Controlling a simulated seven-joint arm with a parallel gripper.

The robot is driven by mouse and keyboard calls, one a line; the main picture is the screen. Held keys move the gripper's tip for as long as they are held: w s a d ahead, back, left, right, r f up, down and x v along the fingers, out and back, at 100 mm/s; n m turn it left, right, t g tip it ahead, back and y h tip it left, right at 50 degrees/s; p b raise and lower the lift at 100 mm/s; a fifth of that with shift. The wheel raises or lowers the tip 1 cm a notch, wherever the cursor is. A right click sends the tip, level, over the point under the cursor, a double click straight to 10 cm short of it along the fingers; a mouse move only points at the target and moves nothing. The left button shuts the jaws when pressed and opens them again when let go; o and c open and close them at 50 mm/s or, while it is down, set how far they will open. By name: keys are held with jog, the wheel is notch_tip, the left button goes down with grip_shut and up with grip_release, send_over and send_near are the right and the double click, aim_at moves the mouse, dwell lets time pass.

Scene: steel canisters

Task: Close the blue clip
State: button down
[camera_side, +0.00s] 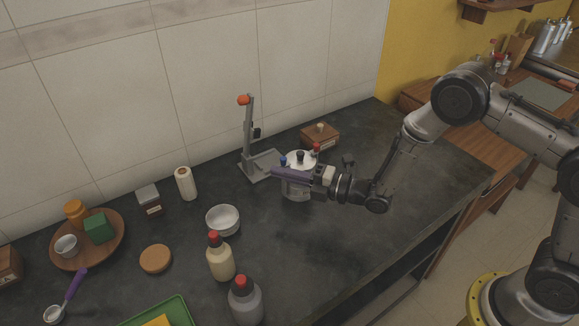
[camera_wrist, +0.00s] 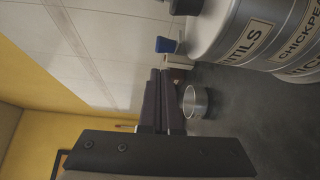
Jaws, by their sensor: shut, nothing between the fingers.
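The blue clip (camera_side: 283,161) stands up at the left edge of the canister's white lid (camera_side: 297,167), near the black knob (camera_side: 300,156). In the wrist view the blue clip (camera_wrist: 166,45) juts out past the lid rim, apart from my fingers. The steel canister (camera_wrist: 262,32) carries several labels, one reading "CHICKPEAS" in part. My gripper (camera_side: 276,173) is shut and empty. It reaches leftward in front of the canister and hides part of it. In the wrist view my gripper's dark fingers (camera_wrist: 160,75) lie together, with the clip just beyond their tips.
A red clip (camera_side: 317,148) is on the lid's far right side. A grey stand (camera_side: 249,130) with an orange top is behind left, and a wooden box (camera_side: 320,136) behind right. A metal bowl (camera_side: 223,220) and bottles (camera_side: 221,262) stand front left. The right counter is clear.

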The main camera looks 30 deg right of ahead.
jog(key=s+a+v, duration=0.1)
jog(key=v, duration=0.8)
jog(key=w+d+r+t, duration=0.2)
jog(key=w+r+t, duration=0.1)
jog(key=r, duration=1.6)
jog(key=s+d+r+m+h, duration=0.4)
jog(key=d+r+m+h, duration=0.25)
jog(key=r, duration=0.35)
jog(key=s+d+f+m+g+h, duration=0.1)
jog(key=s+d+m+g+h, duration=0.3)
jog(key=s+m, duration=0.55)
jog(key=s+f+m+g, duration=0.7)
jog(key=s+f+m, duration=0.2)
jog(key=s+f, duration=0.3)
jog(key=s, duration=0.3)
jog(key=shift+s+d+m+g+y, duration=0.25)
jog(key=shift+d+m+g+y, duration=0.05)
jog(key=shift+d+g+y, duration=0.1)
